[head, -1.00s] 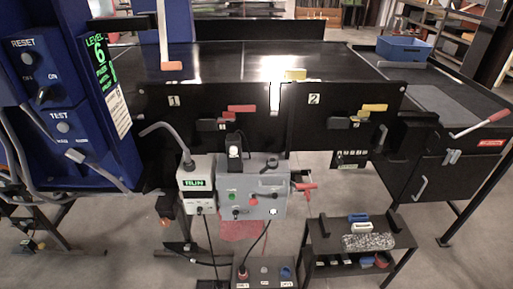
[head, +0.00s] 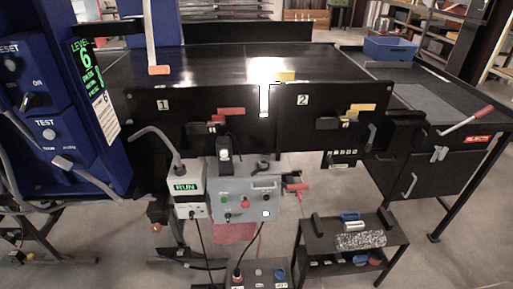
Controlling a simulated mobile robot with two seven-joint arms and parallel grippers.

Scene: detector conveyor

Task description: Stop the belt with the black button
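A grey control box (head: 248,192) hangs at the front of the conveyor (head: 230,68). It carries a green button (head: 224,199), a red button (head: 244,203) and a small dark knob or button (head: 228,216); I cannot tell which this last one is. A white unit (head: 187,198) beside it has a lit green display reading RUN (head: 185,187). A lower pedestal box (head: 258,284) at the bottom edge has several small controls, too small to tell apart fully. Neither of my grippers is in view.
A blue cabinet (head: 60,120) with knobs and a LEVEL 6 display stands at the left. A small black shelf (head: 335,228) with small items stands at the lower right. A rejects table (head: 455,105) with a blue bin (head: 392,48) stands at the right. Cables hang below the control box.

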